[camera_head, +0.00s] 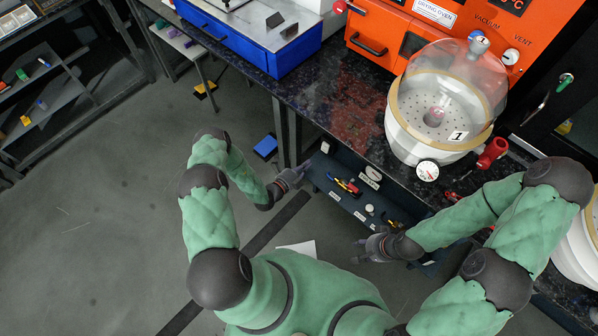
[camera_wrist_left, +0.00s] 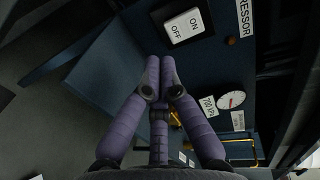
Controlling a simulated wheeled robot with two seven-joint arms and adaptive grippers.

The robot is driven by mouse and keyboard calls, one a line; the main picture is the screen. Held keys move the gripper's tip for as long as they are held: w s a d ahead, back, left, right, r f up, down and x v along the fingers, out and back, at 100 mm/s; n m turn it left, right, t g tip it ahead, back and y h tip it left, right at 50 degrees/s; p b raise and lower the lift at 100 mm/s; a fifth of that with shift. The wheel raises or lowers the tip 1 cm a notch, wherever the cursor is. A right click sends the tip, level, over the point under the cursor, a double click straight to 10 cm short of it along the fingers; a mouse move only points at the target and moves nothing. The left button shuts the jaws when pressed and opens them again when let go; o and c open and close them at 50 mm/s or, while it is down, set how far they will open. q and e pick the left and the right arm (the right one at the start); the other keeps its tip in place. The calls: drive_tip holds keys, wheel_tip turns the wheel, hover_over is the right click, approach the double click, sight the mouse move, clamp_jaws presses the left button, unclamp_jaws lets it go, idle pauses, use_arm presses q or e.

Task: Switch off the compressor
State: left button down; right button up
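The white ON/OFF rocker switch (camera_wrist_left: 187,27) sits on the dark blue compressor panel (camera_wrist_left: 215,65) at the top of the left wrist view. Part of the label COMPRESSOR (camera_wrist_left: 243,18) shows beside it. I cannot tell which side of the rocker is pressed. In the head view a small white piece (camera_head: 325,146) on the dark unit under the bench looks like the switch. My left gripper (camera_wrist_left: 160,62) has its purple fingertips together, empty, just below the switch in the wrist view and apparently apart from it. My right gripper (camera_head: 362,248) has spread fingers and looks empty.
A round gauge (camera_wrist_left: 231,100) and a 700 kPa label (camera_wrist_left: 209,106) are near the switch. The dark bench edge (camera_head: 300,110) overhangs the unit. On the bench stand an orange drying oven (camera_head: 385,22), a domed white vessel (camera_head: 410,145) and a blue box (camera_head: 235,38).

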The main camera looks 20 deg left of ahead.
sight(325, 148)
use_arm(q)
drive_tip(key=b+x, duration=0.2)
drive_tip(key=x, duration=0.5)
use_arm(e)
wheel_tip(325, 148, down, 2)
drive_tip(key=shift+f, duration=0.25)
